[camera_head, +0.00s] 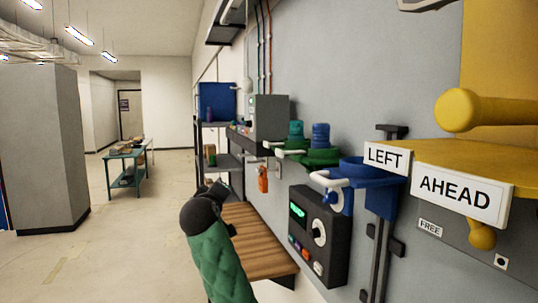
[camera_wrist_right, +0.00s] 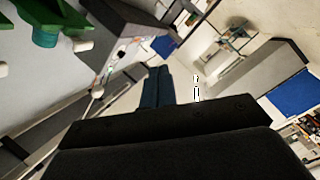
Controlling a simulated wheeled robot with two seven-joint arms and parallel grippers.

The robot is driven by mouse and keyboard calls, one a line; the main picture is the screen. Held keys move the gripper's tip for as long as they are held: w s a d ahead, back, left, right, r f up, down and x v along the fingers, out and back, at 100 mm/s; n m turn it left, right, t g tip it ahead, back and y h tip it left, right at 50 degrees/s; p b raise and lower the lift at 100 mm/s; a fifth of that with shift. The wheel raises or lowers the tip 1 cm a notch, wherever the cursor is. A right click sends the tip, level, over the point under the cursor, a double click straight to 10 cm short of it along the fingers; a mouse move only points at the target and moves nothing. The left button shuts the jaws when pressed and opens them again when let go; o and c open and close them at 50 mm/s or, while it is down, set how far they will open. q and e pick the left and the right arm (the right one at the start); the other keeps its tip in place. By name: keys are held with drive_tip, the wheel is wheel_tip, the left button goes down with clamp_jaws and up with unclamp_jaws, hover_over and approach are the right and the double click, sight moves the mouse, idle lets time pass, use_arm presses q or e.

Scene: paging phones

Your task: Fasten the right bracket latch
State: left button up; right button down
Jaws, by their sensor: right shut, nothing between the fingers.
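A yellow bracket (camera_head: 440,153) with a round-ended yellow bar (camera_head: 480,113) above it is at the right of the head view, cut by the frame edge. A white AHEAD plate (camera_head: 453,193) is on its front. To its left is a blue bracket (camera_head: 370,177) with a LEFT plate (camera_head: 387,158) and a white curved handle (camera_head: 328,180). Farther back is a green bracket (camera_head: 312,157); a green part with white knobs (camera_wrist_right: 45,25) shows in the right wrist view. I cannot tell any latch's state. My right gripper (camera_wrist_right: 158,75) is shut and empty, apart from the brackets.
A black box with a dial (camera_head: 318,232) is on the wall below the blue bracket. A grey box (camera_head: 268,117) and orange tag (camera_head: 263,180) are farther along.

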sight(276, 153)
use_arm(q)
drive_tip(key=shift+t, duration=0.3)
drive_tip(key=shift+s+a+f, duration=0.25)
drive_tip(key=shift+s+f, duration=0.5)
drive_tip(key=shift+s, duration=0.15)
drive_tip(key=shift+s+a+f, duration=0.25)
drive_tip(key=shift+s+f, duration=0.5)
drive_tip(key=shift+s, duration=0.1)
use_arm(e)
drive_tip(key=s+d+r+n+g+h, duration=0.1)
drive_tip(key=s+d+r+h, duration=0.2)
drive_tip(key=s, duration=0.4)
drive_tip(key=s+d+r+n+h, duration=0.1)
drive_tip(key=s+d+r+h, duration=0.2)
drive_tip(key=s+r, duration=0.3)
drive_tip(key=shift+s+r+n+g+h, duration=0.3)
drive_tip(key=shift+s+r+g+h, duration=0.1)
drive_tip(key=shift+r+h, duration=0.55)
use_arm(q)
drive_tip(key=shift+s, duration=0.15)
use_arm(e)
drive_tip(key=shift+w, duration=0.25)
